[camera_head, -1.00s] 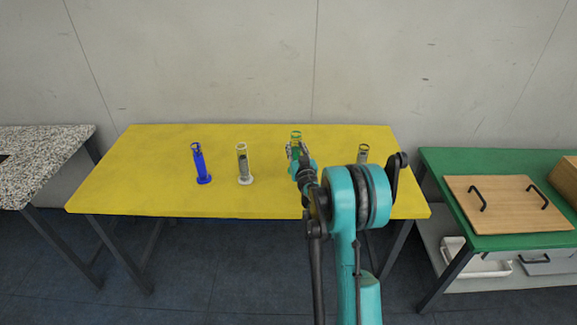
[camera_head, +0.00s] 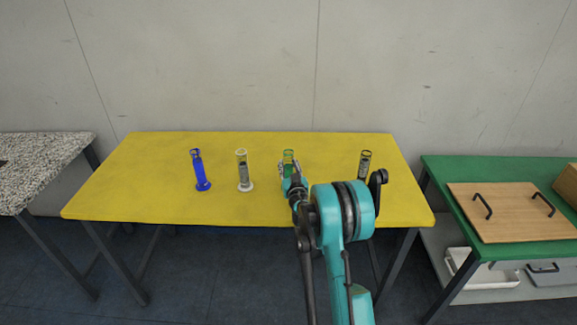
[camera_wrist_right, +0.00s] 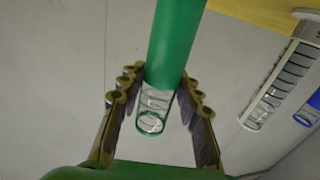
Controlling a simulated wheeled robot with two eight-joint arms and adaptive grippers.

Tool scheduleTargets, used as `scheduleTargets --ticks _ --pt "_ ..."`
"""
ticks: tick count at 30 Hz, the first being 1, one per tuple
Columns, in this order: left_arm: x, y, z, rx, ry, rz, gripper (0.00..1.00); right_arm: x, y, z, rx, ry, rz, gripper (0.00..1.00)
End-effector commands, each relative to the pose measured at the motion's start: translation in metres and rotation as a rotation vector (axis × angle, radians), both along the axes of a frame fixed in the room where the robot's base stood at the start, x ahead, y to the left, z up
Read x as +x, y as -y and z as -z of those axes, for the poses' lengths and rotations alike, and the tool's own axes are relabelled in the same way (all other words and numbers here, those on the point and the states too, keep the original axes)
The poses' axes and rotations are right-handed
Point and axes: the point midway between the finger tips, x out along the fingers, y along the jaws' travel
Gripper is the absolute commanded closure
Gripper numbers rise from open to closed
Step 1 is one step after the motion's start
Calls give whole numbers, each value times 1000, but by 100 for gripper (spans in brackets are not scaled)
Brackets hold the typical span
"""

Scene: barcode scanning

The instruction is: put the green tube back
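The green tube (camera_head: 288,156) is near the middle of the yellow table (camera_head: 130,190), its clear upper end showing above my right gripper (camera_head: 292,182). In the right wrist view, the green tube (camera_wrist_right: 178,40) lies between the two fingers of my right gripper (camera_wrist_right: 162,72), and they close on its sides. The tube's base is hidden, so I cannot tell whether it touches the table. My left gripper is not in view.
A blue tube (camera_head: 199,170) and a white-based tube (camera_head: 243,171) stand left of the green one. A dark tube (camera_head: 364,162) stands to the right, partly behind my arm. A green table (camera_head: 440,175) with a wooden board (camera_head: 510,212) is at right.

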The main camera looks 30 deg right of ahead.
Motion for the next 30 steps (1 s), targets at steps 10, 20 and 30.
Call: scheduleTargets --ticks 10,20,30 --pt "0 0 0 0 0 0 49 0 0 -1 0 0 0 49" --pt "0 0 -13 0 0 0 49 -32 -12 -6 0 0 0 49" --pt "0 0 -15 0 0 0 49 -99 -36 -1 0 0 0 49"
